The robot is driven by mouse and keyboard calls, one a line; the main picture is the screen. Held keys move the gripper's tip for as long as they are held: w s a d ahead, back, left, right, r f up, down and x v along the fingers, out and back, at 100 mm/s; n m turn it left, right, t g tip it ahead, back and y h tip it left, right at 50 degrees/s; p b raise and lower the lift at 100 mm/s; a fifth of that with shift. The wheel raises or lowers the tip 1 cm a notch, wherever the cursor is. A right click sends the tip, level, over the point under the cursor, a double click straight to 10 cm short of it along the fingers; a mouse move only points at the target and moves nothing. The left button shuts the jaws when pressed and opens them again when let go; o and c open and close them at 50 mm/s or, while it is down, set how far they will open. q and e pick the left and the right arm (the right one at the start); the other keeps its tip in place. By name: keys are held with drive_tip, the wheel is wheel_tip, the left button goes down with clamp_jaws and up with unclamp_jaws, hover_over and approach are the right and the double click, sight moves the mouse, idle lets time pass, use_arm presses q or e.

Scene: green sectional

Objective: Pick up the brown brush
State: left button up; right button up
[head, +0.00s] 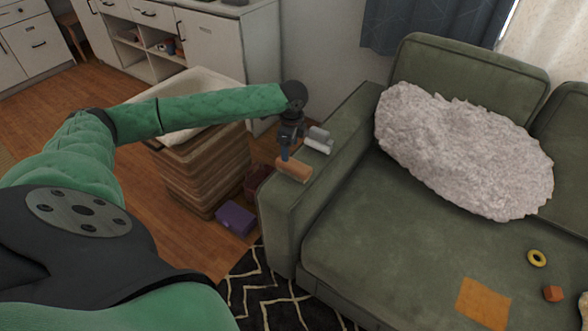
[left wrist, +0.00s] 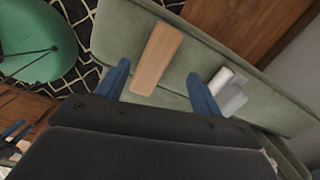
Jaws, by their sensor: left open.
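The brown brush (head: 294,168) lies on the green sofa's left armrest in the head view. In the left wrist view the brush (left wrist: 157,60) shows as a flat brown block on the armrest, with its near end between the two blue fingers. My left gripper (head: 287,153) is above the armrest, pointing down at the brush, open and with nothing held. In the left wrist view its fingers (left wrist: 158,82) stand apart on either side. Whether they touch the brush cannot be told.
A white roll (head: 318,146) and a grey object (head: 319,133) sit on the armrest just behind the brush. A wicker basket (head: 190,170) and a purple box (head: 236,219) stand on the floor to the left. The sofa seat (head: 385,240) is mostly clear nearby.

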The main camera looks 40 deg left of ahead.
sight(294, 163)
use_arm(q)
drive_tip(key=shift+s+d+m+h, duration=0.35)
drive_tip(key=shift+d+m, duration=0.25)
drive_tip(key=shift+m, duration=0.3)
drive_tip(key=shift+w+m, duration=0.1)
drive_tip(key=shift+m, duration=0.4)
drive_tip(key=shift+f, duration=1.35)
drive_tip(key=f, duration=0.2)
drive_tip(key=f+p, duration=0.1)
drive_tip(key=f, duration=0.1)
drive_tip(key=shift+w+d+f, duration=0.2)
drive_tip(key=shift+f, duration=0.4)
drive_tip(key=c, duration=1.1)
use_arm(e)
drive_tip(key=shift+w+d+r, duration=0.25)
drive_tip(key=shift+d+r, duration=0.35)
drive_tip(key=shift+r, duration=0.35)
use_arm(q)
drive_tip(key=shift+r, duration=0.1)
